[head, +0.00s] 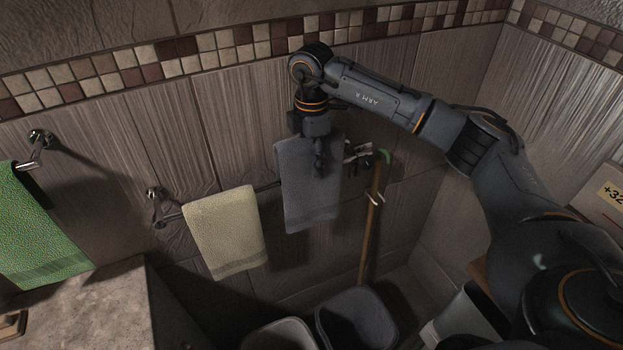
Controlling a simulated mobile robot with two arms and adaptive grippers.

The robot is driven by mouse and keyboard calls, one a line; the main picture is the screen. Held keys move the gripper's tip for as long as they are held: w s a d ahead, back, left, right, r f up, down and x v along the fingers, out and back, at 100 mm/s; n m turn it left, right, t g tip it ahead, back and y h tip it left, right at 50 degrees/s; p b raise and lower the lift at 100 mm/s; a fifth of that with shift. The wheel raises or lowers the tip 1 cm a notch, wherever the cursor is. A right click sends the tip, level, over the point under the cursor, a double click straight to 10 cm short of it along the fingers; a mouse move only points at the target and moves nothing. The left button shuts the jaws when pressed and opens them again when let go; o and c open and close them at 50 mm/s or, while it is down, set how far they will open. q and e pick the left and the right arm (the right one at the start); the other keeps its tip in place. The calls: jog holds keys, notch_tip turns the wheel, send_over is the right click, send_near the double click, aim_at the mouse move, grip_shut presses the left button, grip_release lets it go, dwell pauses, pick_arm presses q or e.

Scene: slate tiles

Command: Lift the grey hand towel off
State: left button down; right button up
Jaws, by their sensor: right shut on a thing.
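The grey hand towel (309,200) hangs at the right part of a wall-mounted rail (268,185), beside a cream towel. My right gripper (320,168) is at the upper front of the grey towel, pointing down, and is shut on it. The towel's top edge is partly hidden behind the gripper, so I cannot tell whether it is clear of the rail. Its lower part hangs free. My left gripper is not in the head view.
A cream towel (226,230) hangs left on the same rail. A green towel (40,225) hangs on another rail at far left. A stick with a green end (371,225) leans at the wall. Dark bins (357,318) stand below. A stone counter (85,310) is at lower left.

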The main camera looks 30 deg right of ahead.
notch_tip(320, 180, up, 3)
jog(key=shift+s+f+b, duration=0.1)
jog(key=shift+s+b, duration=0.05)
jog(key=shift+b, duration=0.3)
jog(key=s+a+b, duration=0.1)
jog(key=s+b, duration=0.4)
jog(key=s, duration=1.2)
jog(key=shift+s+b, duration=0.35)
jog(key=shift+b, duration=0.05)
